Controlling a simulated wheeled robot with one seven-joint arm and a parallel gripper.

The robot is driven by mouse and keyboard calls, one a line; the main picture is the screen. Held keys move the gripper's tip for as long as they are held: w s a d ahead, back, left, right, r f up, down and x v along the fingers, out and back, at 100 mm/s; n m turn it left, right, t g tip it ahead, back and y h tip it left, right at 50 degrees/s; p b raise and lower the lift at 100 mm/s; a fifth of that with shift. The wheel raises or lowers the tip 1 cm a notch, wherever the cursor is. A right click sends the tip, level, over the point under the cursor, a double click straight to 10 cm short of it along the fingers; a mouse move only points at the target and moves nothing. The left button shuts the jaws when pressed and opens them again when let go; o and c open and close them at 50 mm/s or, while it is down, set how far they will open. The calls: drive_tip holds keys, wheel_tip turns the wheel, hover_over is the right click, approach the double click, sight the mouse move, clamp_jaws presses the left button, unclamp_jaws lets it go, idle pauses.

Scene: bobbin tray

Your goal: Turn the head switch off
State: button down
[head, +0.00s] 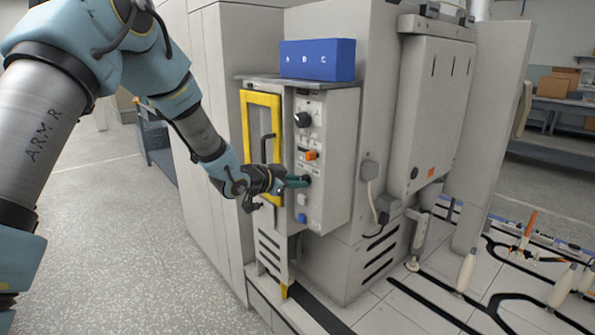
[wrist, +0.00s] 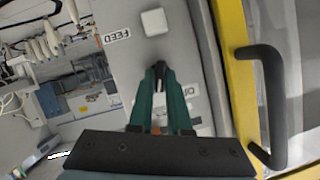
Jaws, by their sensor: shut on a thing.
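The grey control panel (head: 327,170) stands on the side of the machine. A dark switch (head: 306,180) sits low on it, below an orange switch (head: 311,155). My gripper (head: 300,181), with green fingers, reaches in from the left and is shut on the dark switch. In the wrist view, the fingertips (wrist: 161,75) close around the black switch handle (wrist: 160,70), which is mostly covered by them. A label beside it is partly hidden, so I cannot read the switch's name or its full setting.
A black knob (head: 303,119) is higher on the panel. A white button (head: 302,200), near the FEED label (wrist: 117,36), and a blue button (head: 302,218) lie below. A yellow-framed door (head: 247,130) with a black handle (wrist: 270,105) stands close beside my gripper. A blue box (head: 318,60) rests on top.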

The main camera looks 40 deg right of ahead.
drive_tip(key=shift+w+f+n+g+p, duration=0.15)
drive_tip(key=shift+n+g+p, duration=1)
drive_tip(key=shift+p, duration=0.95)
drive_tip(key=shift+w+r+n+g+p, duration=0.1)
drive_tip(key=shift+n+g+p, duration=0.7)
drive_tip(key=shift+n+p, duration=1.05)
drive_tip(key=shift+w+f+n+g+p, duration=0.15)
drive_tip(key=shift+n+g+p, duration=0.9)
drive_tip(key=shift+p, duration=1.25)
drive_tip(key=shift+r, duration=0.1)
drive_tip(key=c, duration=0.9)
unclamp_jaws()
drive_tip(key=shift+o, duration=0.2)
